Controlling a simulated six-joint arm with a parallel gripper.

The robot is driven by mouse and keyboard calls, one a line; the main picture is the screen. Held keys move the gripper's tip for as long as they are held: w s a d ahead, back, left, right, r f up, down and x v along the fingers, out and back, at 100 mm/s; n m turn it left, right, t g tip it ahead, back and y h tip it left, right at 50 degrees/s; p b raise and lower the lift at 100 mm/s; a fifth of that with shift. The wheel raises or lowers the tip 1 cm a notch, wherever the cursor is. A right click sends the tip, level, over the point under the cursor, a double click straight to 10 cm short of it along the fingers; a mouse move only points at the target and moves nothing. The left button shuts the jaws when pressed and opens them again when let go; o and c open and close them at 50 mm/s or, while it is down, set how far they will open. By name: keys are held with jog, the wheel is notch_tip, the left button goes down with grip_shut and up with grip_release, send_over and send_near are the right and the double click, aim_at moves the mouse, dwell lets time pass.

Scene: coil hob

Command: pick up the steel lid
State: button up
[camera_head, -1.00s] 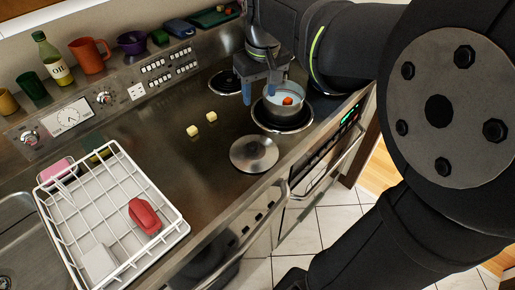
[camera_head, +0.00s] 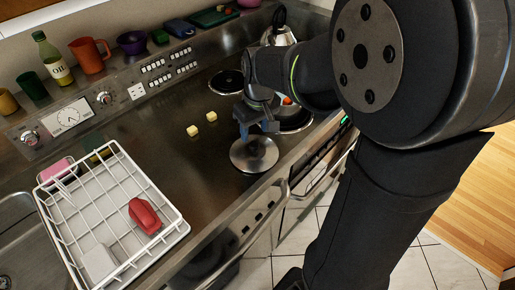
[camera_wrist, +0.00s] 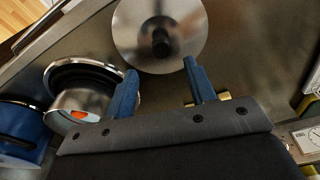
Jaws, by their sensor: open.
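The steel lid (camera_head: 254,156) is a round, shiny disc lying flat on the hob near its front edge. In the wrist view the lid (camera_wrist: 181,26) is at the top centre, with a dark knob (camera_wrist: 161,42) at its middle. My gripper (camera_head: 258,130) is over the far side of the lid in the head view. In the wrist view its two blue fingers (camera_wrist: 160,80) are spread and empty, and the knob appears beyond the gap between them. The height of the fingers above the lid is hard to tell.
A pot (camera_wrist: 86,97) with an orange piece in it stands beside the lid, partly hidden by my arm in the head view. Two pale yellow cubes (camera_head: 211,117) lie left of the lid. A white dish rack (camera_head: 178,232) stands at the lower left, and the hob between is clear.

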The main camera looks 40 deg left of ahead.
aim_at(254, 144)
jog(key=f, duration=0.4)
jog(key=shift+s+d, duration=0.15)
jog(key=shift+s, duration=0.1)
jog(key=shift+f, duration=0.55)
grip_shut()
jog(key=shift+r, duration=0.1)
